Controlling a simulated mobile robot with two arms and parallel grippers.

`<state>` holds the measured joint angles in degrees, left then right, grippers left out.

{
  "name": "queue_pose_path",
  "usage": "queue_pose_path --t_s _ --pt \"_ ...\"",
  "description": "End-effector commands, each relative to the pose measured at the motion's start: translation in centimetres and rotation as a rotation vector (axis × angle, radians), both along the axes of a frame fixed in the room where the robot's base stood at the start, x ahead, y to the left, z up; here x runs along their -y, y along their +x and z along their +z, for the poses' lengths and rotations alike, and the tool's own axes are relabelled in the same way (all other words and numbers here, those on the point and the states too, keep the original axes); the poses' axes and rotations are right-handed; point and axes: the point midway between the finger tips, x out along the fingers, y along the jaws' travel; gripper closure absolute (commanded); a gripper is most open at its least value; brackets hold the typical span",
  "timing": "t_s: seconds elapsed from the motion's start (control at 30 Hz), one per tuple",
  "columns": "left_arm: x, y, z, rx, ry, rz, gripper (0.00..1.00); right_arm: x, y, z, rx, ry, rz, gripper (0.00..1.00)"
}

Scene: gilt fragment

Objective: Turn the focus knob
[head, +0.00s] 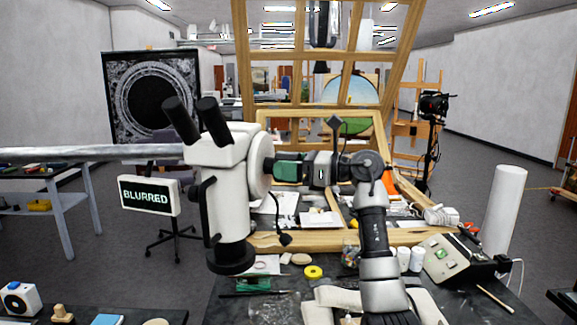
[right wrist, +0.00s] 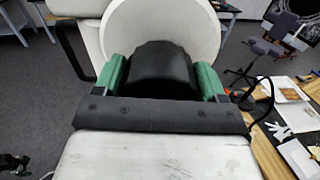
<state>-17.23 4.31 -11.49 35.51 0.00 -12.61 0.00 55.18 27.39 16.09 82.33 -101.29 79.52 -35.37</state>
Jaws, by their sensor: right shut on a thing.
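The white microscope (head: 222,180) with two black eyepieces stands left of centre in the head view. A sign beside it (head: 148,196) reads "BLURRED" in green letters. The black focus knob (right wrist: 163,62) sticks out from a round white disc (right wrist: 188,22) on the microscope's side. My right gripper (head: 286,170) reaches the knob from the right. In the right wrist view its green finger pads lie on either side of the knob, shut on it. The gripper's near edge hides the knob's near end. My left gripper is not in view.
Below, a dark worktable holds a yellow tape roll (head: 313,272), white bottles (head: 417,259) and a device with a green button (head: 446,254). A wooden frame (head: 340,240) stands behind my right arm. A black cable (head: 282,238) hangs beside the microscope.

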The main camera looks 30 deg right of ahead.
Motion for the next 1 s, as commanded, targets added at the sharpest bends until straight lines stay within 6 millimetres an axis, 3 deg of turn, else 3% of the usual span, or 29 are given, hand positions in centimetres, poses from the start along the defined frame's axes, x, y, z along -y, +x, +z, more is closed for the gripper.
queue_pose_path --t_s 0.6,1.0 --pt "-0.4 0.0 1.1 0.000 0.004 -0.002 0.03 0.2 0.1 0.0 -0.254 0.272 -0.002 0.52" --pt "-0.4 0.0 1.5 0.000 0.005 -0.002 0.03 0.2 0.2 -0.1 -0.336 0.364 0.000 0.52"
